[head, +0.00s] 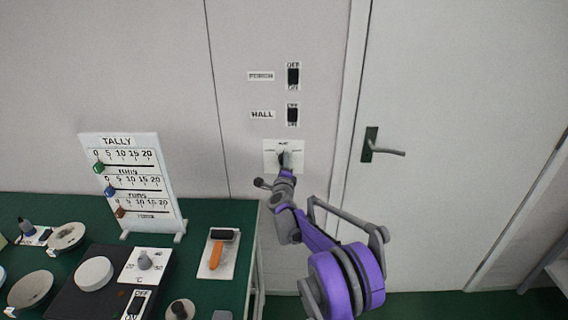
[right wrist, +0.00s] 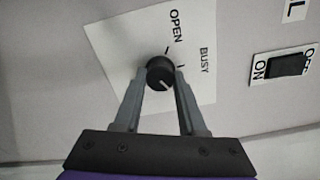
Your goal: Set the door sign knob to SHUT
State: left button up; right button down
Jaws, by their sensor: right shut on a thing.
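The door sign knob (right wrist: 159,72) is a round black dial on a white plate (right wrist: 127,50) on the wall. In the right wrist view, OPEN and BUSY are readable on the plate; no SHUT label is visible there. A pale pointer line on the knob points to the lower right in that view. My right gripper (right wrist: 160,76) is shut on the knob, one finger on each side. In the head view, my right gripper (head: 286,162) reaches the white plate (head: 269,158) below the HALL switch and hides most of the knob. My left gripper is not in view.
The PORCH switch (head: 293,76) and HALL switch (head: 292,115) sit above the plate. A door with a lever handle (head: 383,151) is on the right.

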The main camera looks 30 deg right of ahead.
dwell(0.5)
jog(key=shift+c, duration=2.3)
grip_release()
jog(key=v, duration=1.1)
jog(key=shift+b, duration=0.45)
jog(key=shift+w, duration=0.1)
